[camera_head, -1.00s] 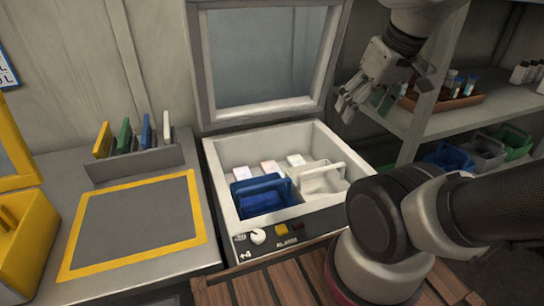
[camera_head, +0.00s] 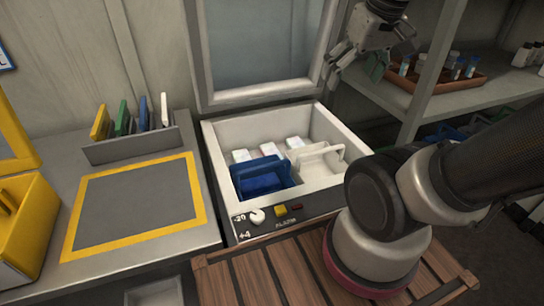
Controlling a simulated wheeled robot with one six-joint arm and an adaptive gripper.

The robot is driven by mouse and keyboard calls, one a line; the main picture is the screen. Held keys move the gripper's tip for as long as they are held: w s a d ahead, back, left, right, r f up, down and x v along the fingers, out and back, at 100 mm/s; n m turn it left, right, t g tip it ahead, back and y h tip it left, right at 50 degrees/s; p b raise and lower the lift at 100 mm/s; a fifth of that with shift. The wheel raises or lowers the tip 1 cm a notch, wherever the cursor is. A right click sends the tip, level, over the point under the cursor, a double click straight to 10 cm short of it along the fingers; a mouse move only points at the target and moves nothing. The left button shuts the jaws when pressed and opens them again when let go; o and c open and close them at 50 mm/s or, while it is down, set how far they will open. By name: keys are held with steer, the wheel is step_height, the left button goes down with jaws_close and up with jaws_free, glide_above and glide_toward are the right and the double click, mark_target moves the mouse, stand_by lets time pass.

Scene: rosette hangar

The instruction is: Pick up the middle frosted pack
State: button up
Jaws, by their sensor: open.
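Three small pale packs lie in a row at the back inside an open white chest. The middle pack (camera_head: 269,149) looks whitish with a pinkish tint. It lies between the left pack (camera_head: 241,155) and the right pack (camera_head: 294,143). The lower part of each is partly hidden by carriers in front. My gripper (camera_head: 347,75) is open and empty. In the picture it is above and right of the chest (camera_head: 213,160), near the raised lid's right edge, apart from the packs.
A blue carrier (camera_head: 258,178) and a white carrier (camera_head: 322,163) stand in the chest's front half. The raised lid (camera_head: 270,95) stands behind it. A shelf (camera_head: 395,100) with a brown tray (camera_head: 455,82) of bottles is at right. A yellow-bordered mat (camera_head: 135,205) lies clear on the left counter.

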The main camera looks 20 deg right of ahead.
steer(key=w+f+g, duration=0.1)
steer(key=w+f, duration=0.2)
steer(key=w, duration=1.1)
steer(key=g, duration=0.3)
glide_above(272, 152)
step_height(272, 152, down, 39)
steer(key=shift+w+f, duration=0.1)
steer(key=shift+f, duration=0.1)
steer(key=f, duration=0.5)
steer(key=shift+s+a+f, duration=0.1)
steer(key=shift+s+f, duration=0.1)
steer(key=shift+s, duration=0.1)
steer(key=c, duration=1.3)
steer(key=shift+r, duration=0.15)
